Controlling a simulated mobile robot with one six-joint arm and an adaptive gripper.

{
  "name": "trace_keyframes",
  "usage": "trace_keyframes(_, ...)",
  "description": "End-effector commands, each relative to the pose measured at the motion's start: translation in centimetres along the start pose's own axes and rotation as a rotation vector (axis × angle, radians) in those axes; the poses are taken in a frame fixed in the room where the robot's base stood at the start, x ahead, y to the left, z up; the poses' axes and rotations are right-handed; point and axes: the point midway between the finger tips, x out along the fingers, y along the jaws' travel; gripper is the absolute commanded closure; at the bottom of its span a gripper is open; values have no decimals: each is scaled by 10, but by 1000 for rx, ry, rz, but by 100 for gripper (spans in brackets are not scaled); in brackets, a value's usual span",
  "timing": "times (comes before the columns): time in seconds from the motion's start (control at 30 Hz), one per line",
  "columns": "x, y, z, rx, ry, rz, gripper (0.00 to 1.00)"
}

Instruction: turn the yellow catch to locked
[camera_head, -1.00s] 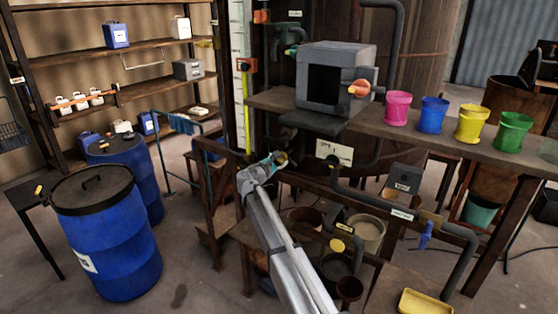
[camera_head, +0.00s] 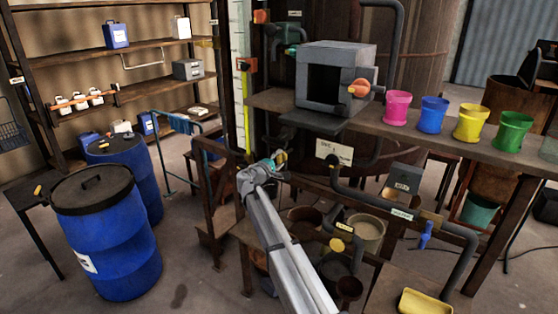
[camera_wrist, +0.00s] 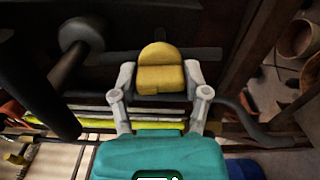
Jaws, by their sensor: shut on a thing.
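The yellow catch (camera_wrist: 160,72) sits between the fingers of my gripper (camera_wrist: 160,80) in the wrist view. It has a rounded top and a flat lower face, and a finger touches it on each side. In the head view my gripper (camera_head: 279,160) is at the front of the bench, below the grey box, and the catch is mostly hidden there. I cannot read from these frames whether the catch stands at its locked mark.
The grey box (camera_head: 318,82) with an orange knob (camera_head: 360,87) stands on the shelf above my gripper. Pink (camera_head: 396,108), blue (camera_head: 434,110), yellow (camera_head: 471,123) and green (camera_head: 512,131) buckets line the shelf. A pipe with a blue handle (camera_head: 426,235) runs at the lower right. Blue barrels (camera_head: 105,240) stand left.

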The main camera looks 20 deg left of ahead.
Motion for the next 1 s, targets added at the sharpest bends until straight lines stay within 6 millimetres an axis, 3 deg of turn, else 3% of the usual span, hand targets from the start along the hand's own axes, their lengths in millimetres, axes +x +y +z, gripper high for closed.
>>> trace_keyframes(0.3, 1, 0, -1, 121, 1, 1, 88)
trace_keyframes(0.77, 1, 0, -1, 137, 1, 1, 88)
trace_keyframes(0.8, 1, 0, -1, 137, 1, 1, 33)
trace_keyframes(0.93, 1, 0, 0, 136, 0, 0, 9)
trace_keyframes(1.0, 0, 0, 0, 136, 0, 0, 6)
